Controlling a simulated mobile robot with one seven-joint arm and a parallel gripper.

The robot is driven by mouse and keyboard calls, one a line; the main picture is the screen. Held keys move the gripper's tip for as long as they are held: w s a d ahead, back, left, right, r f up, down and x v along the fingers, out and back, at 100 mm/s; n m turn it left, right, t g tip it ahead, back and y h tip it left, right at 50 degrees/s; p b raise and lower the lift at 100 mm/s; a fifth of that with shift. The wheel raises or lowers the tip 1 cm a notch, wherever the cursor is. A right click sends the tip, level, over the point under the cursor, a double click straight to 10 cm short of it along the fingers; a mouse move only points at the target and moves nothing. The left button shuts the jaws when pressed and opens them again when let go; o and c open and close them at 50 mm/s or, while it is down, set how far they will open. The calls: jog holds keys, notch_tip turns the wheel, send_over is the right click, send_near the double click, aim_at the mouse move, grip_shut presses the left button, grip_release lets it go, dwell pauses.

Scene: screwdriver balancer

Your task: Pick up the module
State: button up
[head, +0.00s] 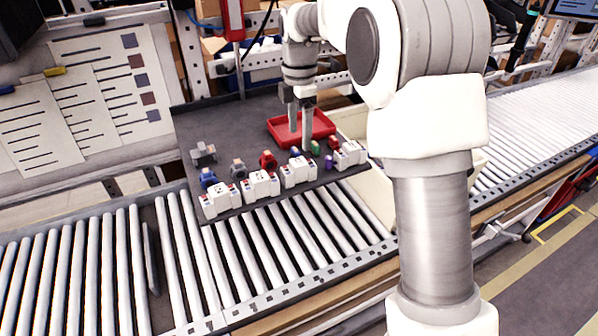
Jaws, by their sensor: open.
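Several white modules stand in a row along the front edge of a dark board (235,125): a left one (221,202), a second (260,186), a third (298,172) and a right one (349,156). Which of these is the task's module, I cannot tell. My gripper (301,143) points down, open with its two fingers apart, over the board's right part. It is behind the third and right modules, in front of the red tray (323,128). Nothing shows between the fingers. Its exact height above the board is unclear.
Small coloured parts lie behind the modules: blue (208,178), red (268,160), green (315,147) and purple (329,162). A grey part (203,153) lies at the left. A red hanging tool (232,20) is behind the board. A roller conveyor (270,245) runs in front.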

aim_at(299, 162)
notch_tip(299, 162, down, 9)
jog(key=shift+s+a+f+p, duration=0.1)
jog(key=shift+f+p, duration=0.1)
jog(key=shift+p, duration=0.3)
grip_shut()
dwell(0.4)
